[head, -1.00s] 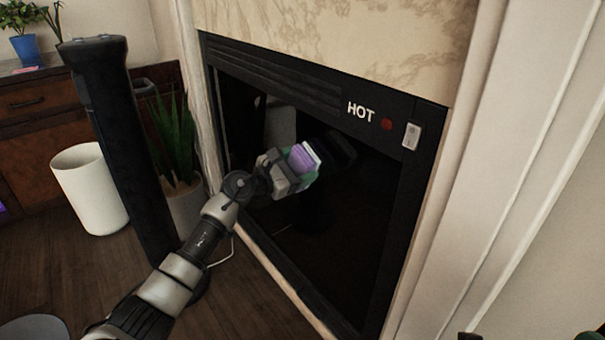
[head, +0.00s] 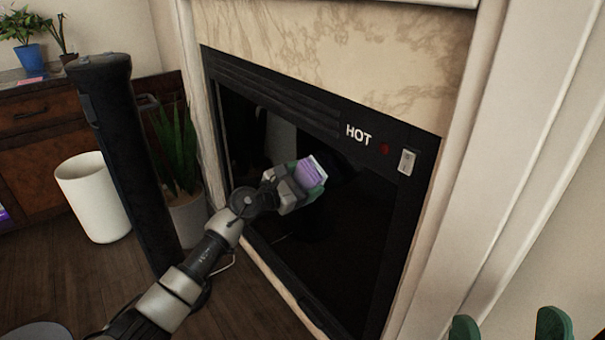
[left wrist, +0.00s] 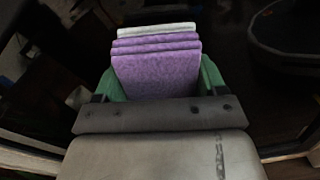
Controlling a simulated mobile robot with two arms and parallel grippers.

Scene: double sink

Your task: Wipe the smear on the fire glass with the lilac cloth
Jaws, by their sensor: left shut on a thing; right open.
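The fire glass (head: 340,240) is the dark pane in the black fireplace frame, under the "HOT" lettering. My left gripper (head: 306,182) is in front of the glass, shut on the folded lilac cloth (head: 313,170). The cloth shows in the left wrist view (left wrist: 155,75) between green fingers, with a whitish layer at its far edge. I cannot tell whether the cloth touches the glass. I cannot make out a smear on the dark pane. My right gripper (head: 510,328) shows only its two green fingertips, apart, at the bottom right of the head view, with nothing between them.
A red light (head: 384,149) and a small pale switch plate (head: 406,161) sit right of "HOT". A potted plant (head: 178,150), a white bin (head: 95,198) and a wooden cabinet (head: 30,125) stand at the left. A white moulding (head: 500,170) borders the fireplace's right side.

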